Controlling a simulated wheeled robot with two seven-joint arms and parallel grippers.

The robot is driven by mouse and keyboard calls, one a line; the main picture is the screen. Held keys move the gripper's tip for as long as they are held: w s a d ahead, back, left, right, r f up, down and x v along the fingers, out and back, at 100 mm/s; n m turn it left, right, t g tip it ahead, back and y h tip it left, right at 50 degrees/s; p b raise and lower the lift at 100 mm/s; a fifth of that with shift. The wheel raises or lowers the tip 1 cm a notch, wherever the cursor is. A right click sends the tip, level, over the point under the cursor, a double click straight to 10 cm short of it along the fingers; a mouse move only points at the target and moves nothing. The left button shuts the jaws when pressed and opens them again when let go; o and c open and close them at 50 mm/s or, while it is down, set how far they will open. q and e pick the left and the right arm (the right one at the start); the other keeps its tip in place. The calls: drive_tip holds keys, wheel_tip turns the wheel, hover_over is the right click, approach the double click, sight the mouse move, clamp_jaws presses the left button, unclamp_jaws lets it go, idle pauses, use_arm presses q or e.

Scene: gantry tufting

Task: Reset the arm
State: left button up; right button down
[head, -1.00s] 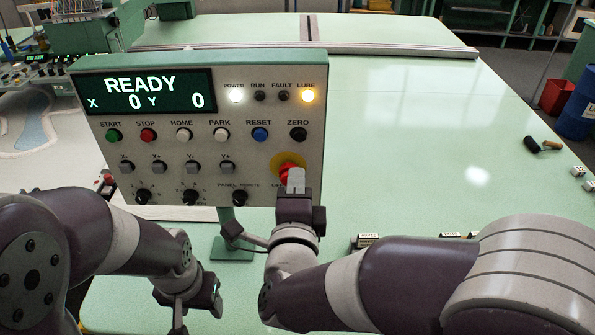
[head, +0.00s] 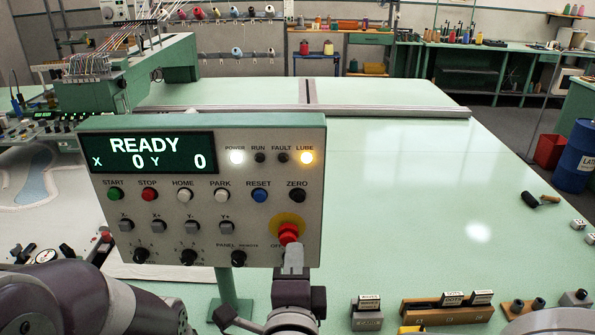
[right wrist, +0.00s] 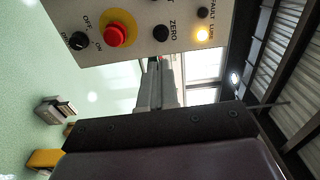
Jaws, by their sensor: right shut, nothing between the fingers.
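The control panel (head: 205,250) stands upright in front of me. Its screen (head: 152,152) reads READY, X 0, Y 0. The power lamp (head: 236,157) is lit white and the lube lamp (head: 306,158) amber; run and fault look dark. A row of buttons includes the blue RESET button (head: 259,195). The red mushroom button (head: 289,233) sits on a yellow disc at lower right, and shows in the right wrist view (right wrist: 116,35). My right gripper (head: 293,256) is shut and empty just below the red button; contact cannot be told. My left gripper is out of view.
A green table (head: 400,190) spreads behind and right of the panel, mostly clear. Labelled blocks and a wooden holder (head: 440,312) lie at the front right. A dark-headed tool (head: 538,199) lies near the right edge. The tufting machine (head: 130,75) stands at back left.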

drive_tip(key=s+a+f+n+g+y, duration=0.2)
drive_tip(key=a+f+n+g+y, duration=0.3)
drive_tip(key=n, duration=0.3)
drive_tip(key=s+f+n+g, duration=0.4)
drive_tip(key=f+n+g, duration=0.2)
drive_tip(key=f+n, duration=0.35)
drive_tip(key=s+d+f+g+h, duration=0.1)
drive_tip(key=d+f+g+h, duration=0.1)
drive_tip(key=d, duration=1)
drive_tip(key=s+d+f+g+h, duration=0.2)
drive_tip(key=d+f+g, duration=0.1)
drive_tip(key=d, duration=0.9)
drive_tip(key=shift+s+f+n+g+h, duration=0.2)
drive_tip(key=shift+s+n+g+h, duration=0.1)
drive_tip(key=shift+n+g, duration=0.15)
